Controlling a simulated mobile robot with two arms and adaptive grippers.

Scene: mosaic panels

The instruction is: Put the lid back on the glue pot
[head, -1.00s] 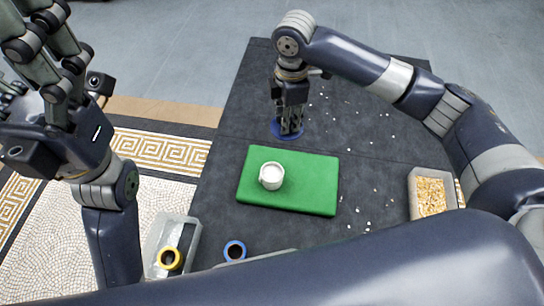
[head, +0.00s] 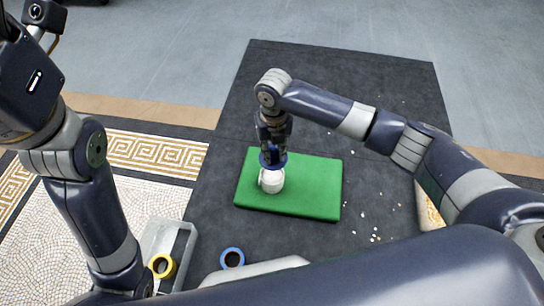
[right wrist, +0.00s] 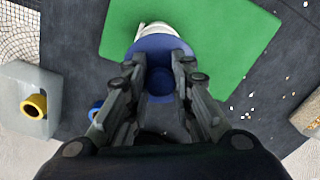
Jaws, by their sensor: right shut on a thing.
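The glue pot (head: 270,183) is a small white round pot standing upright on a green mat (head: 315,187); in the right wrist view its pale rim (right wrist: 152,28) shows just beyond the lid. The blue lid (head: 264,160) is held between the fingers of my right gripper (head: 272,152), at the far upper edge of the pot. In the right wrist view the lid (right wrist: 158,44) covers part of the pot from sight. Whether lid and pot touch cannot be told. My left arm is at the left; its fingers are out of the picture.
A tray of tan chips (head: 430,212) is partly behind my right arm. Small white chips are scattered on the dark table (head: 330,80).

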